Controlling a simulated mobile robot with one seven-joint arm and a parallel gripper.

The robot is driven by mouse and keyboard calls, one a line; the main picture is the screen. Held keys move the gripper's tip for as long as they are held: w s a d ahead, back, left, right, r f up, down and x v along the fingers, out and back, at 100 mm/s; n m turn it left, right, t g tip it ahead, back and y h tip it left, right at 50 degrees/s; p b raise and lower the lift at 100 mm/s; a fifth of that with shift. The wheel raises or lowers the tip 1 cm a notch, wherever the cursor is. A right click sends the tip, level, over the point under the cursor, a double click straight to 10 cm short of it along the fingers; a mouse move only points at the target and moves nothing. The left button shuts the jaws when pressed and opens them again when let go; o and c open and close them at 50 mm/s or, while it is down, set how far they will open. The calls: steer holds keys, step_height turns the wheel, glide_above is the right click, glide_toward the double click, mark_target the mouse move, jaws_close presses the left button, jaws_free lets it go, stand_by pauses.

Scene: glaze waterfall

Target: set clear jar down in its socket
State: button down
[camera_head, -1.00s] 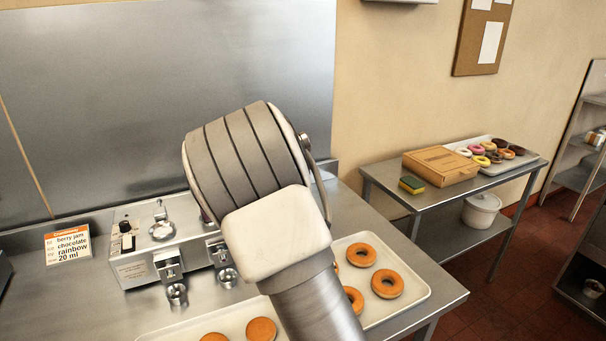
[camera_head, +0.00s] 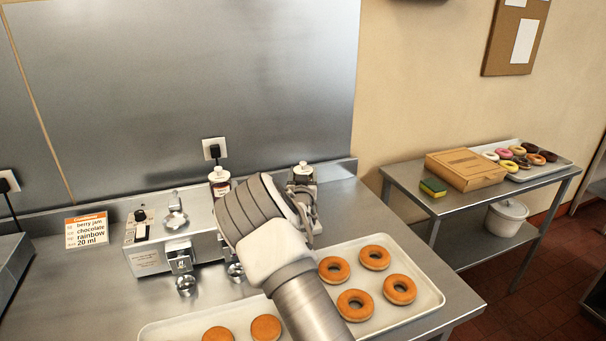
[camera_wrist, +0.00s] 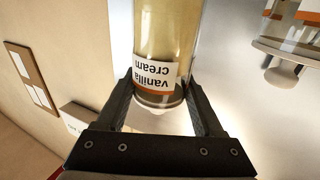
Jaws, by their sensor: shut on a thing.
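In the wrist view, my gripper (camera_wrist: 158,90) is shut on the clear jar (camera_wrist: 160,30). The jar holds pale yellow filling, and its label reads "vanilla cream", upside down in the picture. In the head view, my arm hides the gripper and most of what is around it. The steel dispenser (camera_head: 147,262) stands on the counter with a round metal fitting (camera_head: 175,221) on top. I cannot tell which socket belongs to the jar, or how far the jar is from it.
A white-capped bottle (camera_head: 219,178) stands behind the dispenser, and another white-topped container (camera_head: 302,170) shows right of my arm. Small metal cups (camera_head: 186,285) sit in front of the dispenser. A tray (camera_head: 425,292) of doughnuts lies nearby. An order card (camera_head: 87,231) stands left.

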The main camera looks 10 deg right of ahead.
steer(key=shift+f+b, duration=0.35)
steer(key=shift+f, duration=1.95)
steer(key=shift+b, duration=0.55)
steer(key=shift+f+b, duration=0.3)
steer(key=shift+b, duration=0.5)
steer(key=shift+f+b, duration=0.7)
steer(key=shift+b, duration=0.15)
stand_by(0.3)
jaws_free()
steer(key=shift+f, duration=0.1)
steer(key=shift+s, duration=0.15)
